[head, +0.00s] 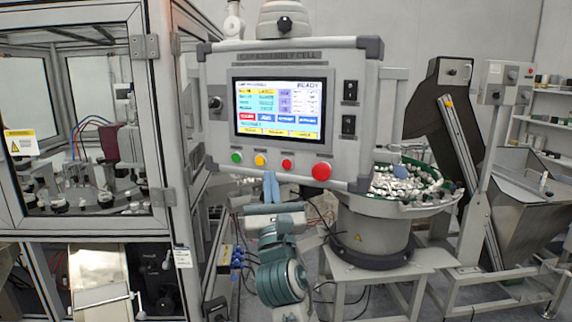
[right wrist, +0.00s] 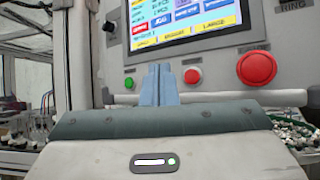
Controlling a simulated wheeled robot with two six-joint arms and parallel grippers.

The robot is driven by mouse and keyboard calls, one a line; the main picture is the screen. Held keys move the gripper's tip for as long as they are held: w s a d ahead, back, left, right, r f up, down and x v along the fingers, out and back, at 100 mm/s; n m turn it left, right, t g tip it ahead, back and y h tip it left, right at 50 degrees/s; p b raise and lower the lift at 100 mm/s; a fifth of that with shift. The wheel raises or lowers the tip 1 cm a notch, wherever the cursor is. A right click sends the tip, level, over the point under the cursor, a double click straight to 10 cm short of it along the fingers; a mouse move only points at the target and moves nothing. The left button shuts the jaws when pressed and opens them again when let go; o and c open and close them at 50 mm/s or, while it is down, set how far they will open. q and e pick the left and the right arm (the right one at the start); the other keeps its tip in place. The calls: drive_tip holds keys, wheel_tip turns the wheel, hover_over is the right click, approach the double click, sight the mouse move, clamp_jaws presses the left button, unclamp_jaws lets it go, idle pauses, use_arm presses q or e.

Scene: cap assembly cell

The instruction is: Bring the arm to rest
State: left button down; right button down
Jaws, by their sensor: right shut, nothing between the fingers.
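My right gripper (head: 271,185) is in the middle of the head view, raised in front of the lower edge of the control panel (head: 222,100). Its blue fingers are together with nothing between them. In the right wrist view the shut fingers (right wrist: 158,85) point up toward the panel, beside a small red button (right wrist: 192,76). The large red button (right wrist: 257,68) is further right. I cannot tell whether the fingertips touch the panel. The panel's screen (head: 277,108) is lit and reads READY. My left gripper is not in view.
A glazed machine cabinet (head: 158,110) stands at the left, with a chute (head: 100,275) below. A bowl feeder (head: 372,228) full of small parts is right of my arm. A dark inclined conveyor (head: 440,125) and a metal hopper (head: 525,215) stand at the right.

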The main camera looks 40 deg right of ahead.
idle(0.5)
drive_tip(key=w+f+m+g+y+b, duration=0.1)
drive_tip(key=w+f+m+g+y, duration=0.35)
drive_tip(key=f, duration=1.05)
drive_tip(key=w+f+y+b, duration=0.15)
drive_tip(key=w+f, duration=0.55)
drive_tip(key=f, duration=0.8)
drive_tip(key=s+f+m+g+y+b, duration=0.1)
drive_tip(key=s+f+m+g, duration=0.2)
drive_tip(key=f, duration=1.3)
drive_tip(key=s+f+m+g+y+b, duration=0.15)
drive_tip(key=f+m, duration=0.25)
drive_tip(key=f, duration=1.2)
drive_tip(key=s+a+f+m+g+y+b, duration=0.1)
drive_tip(key=s+f+m+g, duration=0.3)
drive_tip(key=s+f, duration=0.95)
drive_tip(key=s+a+f+m+g+y, duration=0.1)
drive_tip(key=s+f+m+g, duration=0.35)
drive_tip(key=s+f, duration=0.9)
drive_tip(key=s+f+m+g+b, duration=0.1)
drive_tip(key=s+f+m, duration=0.4)
drive_tip(key=s, duration=0.9)
drive_tip(key=s+f+m+g, duration=0.2)
drive_tip(key=s+f+m, duration=0.3)
drive_tip(key=s+f, duration=0.6)
drive_tip(key=s, duration=0.3)
drive_tip(key=shift+s+a+b, duration=0.4)
